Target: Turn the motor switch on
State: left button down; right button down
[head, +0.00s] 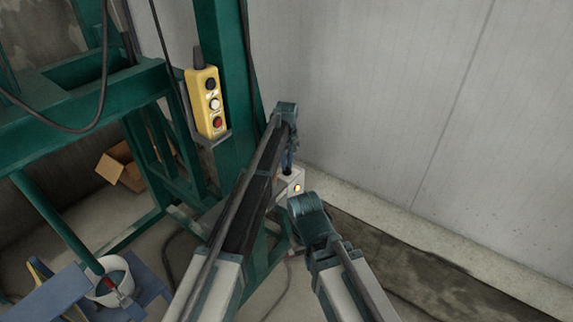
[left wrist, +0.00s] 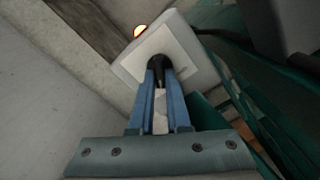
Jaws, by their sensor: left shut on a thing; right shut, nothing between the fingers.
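The motor switch is a light grey box (head: 293,184) on the green frame, low in the middle of the head view, with a small lit lamp (head: 297,188) on its face. My left gripper (left wrist: 160,78) is shut on the black switch knob (left wrist: 158,66) in the plate's middle; in the head view this gripper (head: 287,166) reaches down to the box. My right gripper (head: 300,203) is shut and empty, lower and apart from the switch.
A yellow pendant control (head: 207,102) with several buttons hangs on the green frame (head: 232,75). A bare grey wall (head: 400,80) stands to the right. A cardboard box (head: 122,167) and a white bucket (head: 108,280) are at the left. A dark cable runs along the floor.

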aim_at(287, 167)
dwell(0.4)
pick_arm(q)
jog(key=c, duration=0.9)
grip_release()
jog(key=shift+r, duration=0.1)
notch_tip(287, 167, up, 14)
jog(key=p, duration=1.3)
jog(key=shift+f+p, duration=0.2)
jog(key=shift+p, duration=0.2)
